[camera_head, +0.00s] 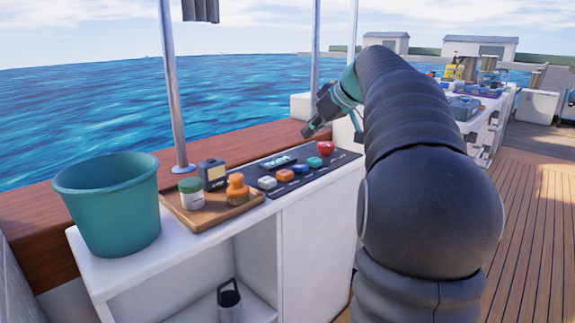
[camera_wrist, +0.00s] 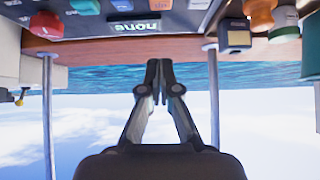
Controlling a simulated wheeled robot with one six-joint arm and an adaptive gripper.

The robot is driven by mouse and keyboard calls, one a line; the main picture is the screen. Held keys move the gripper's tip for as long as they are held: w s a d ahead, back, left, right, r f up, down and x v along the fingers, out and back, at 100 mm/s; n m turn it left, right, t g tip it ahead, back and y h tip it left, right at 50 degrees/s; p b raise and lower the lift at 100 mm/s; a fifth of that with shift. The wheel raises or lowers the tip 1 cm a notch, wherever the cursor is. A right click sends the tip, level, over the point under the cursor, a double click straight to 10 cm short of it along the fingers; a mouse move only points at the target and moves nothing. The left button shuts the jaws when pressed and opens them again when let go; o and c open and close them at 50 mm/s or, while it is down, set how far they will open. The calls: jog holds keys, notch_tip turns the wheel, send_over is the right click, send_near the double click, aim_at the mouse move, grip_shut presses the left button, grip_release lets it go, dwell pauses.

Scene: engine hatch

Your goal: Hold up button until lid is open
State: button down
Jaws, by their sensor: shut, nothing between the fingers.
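A dark control panel (camera_head: 336,163) lies on the white counter, with a row of white (camera_head: 267,182), orange (camera_head: 284,175), blue (camera_head: 301,168) and teal (camera_head: 314,162) buttons. A red knob-like button (camera_head: 326,147) is at its far end, and a small lit display (camera_head: 277,163) is beside the row. The button labels are too small to read, so I cannot tell which is up. My gripper (camera_head: 306,133) is shut and empty, above and beyond the panel's far edge, apart from the buttons. In the wrist view, my gripper (camera_wrist: 159,64) points towards the sea, with the panel upside down at the top. I cannot make out a lid.
A wooden tray (camera_head: 222,213) with a jar, a dark box and an orange stamp-like object sits left of the panel. A teal bucket (camera_head: 108,210) stands further left. Metal posts (camera_head: 172,90) rise behind the counter. Open deck (camera_head: 530,210) is at the right.

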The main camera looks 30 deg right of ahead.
jog(key=shift+f, duration=0.1)
send_over(283, 171)
jog(key=s, duration=0.3)
jog(key=f, duration=0.4)
jog(key=d+f, duration=0.1)
jog(key=f, duration=0.1)
jog(key=shift+w+f, duration=0.25)
jog(key=shift+f, duration=0.1)
notch_tip(283, 171, down, 3)
jog(key=shift+w+a+f+b, duration=0.1)
jog(key=shift+w+b, duration=0.05)
jog(key=shift+b, duration=0.2)
jog(key=shift+f, duration=0.55)
